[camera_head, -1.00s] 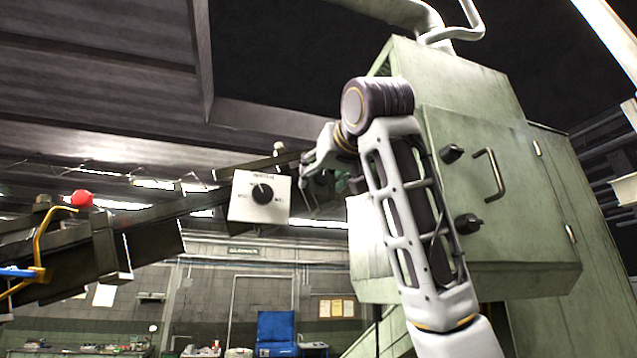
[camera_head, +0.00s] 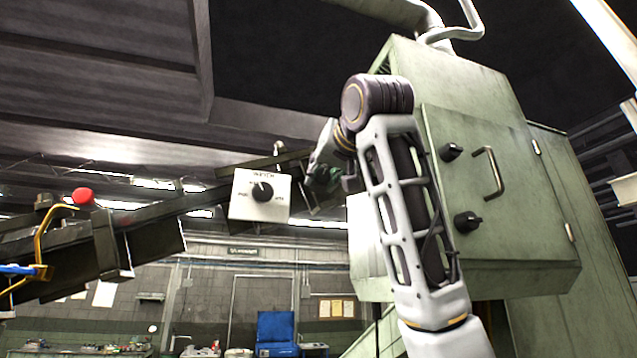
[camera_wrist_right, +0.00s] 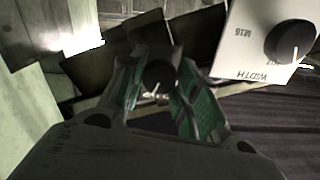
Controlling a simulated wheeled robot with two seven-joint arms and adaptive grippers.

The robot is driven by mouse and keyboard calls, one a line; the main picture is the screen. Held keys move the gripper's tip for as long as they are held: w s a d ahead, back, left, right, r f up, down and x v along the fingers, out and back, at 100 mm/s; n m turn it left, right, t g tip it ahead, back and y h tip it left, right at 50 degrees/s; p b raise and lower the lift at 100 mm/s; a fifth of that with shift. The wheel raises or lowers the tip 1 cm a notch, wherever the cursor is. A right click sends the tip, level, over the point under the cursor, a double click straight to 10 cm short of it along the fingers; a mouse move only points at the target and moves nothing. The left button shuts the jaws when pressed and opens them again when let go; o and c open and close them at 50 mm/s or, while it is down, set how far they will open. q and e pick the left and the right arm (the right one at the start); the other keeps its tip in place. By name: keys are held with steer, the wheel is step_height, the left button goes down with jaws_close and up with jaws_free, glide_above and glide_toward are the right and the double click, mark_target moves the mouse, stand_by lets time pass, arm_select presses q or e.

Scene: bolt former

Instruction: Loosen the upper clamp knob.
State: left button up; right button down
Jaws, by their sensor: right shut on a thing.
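In the right wrist view, a dark round knob (camera_wrist_right: 158,76) sits between the green-padded fingers of my right gripper (camera_wrist_right: 158,92), which is shut on it. I take it to be the upper clamp knob; no label on it is visible. In the head view my right gripper (camera_head: 322,180) is at the upper end of the sloping dark rail (camera_head: 195,201), just right of the white dial panel. The knob cannot be made out there, as the gripper and wrist cover it. My left gripper is not in view.
The white dial panel (camera_head: 245,207) with a black dial is close left of my right gripper; it also shows in the wrist view (camera_wrist_right: 247,45). A green machine cabinet (camera_head: 520,240) with black knobs and a handle stands right of my arm. A red button (camera_head: 82,196) sits far left.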

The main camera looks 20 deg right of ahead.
steer(key=shift+m, duration=0.8)
steer(key=shift+m+b, duration=0.4)
steer(key=shift+m, duration=1.6)
steer(key=c, duration=0.9)
jaws_free()
steer(key=shift+s, duration=0.15)
steer(key=shift+s+d+b, duration=0.1)
steer(key=shift+s+b, duration=0.8)
steer(key=shift+s, duration=1.6)
steer(key=shift+s+b, duration=0.35)
steer(key=shift+s, duration=1.05)
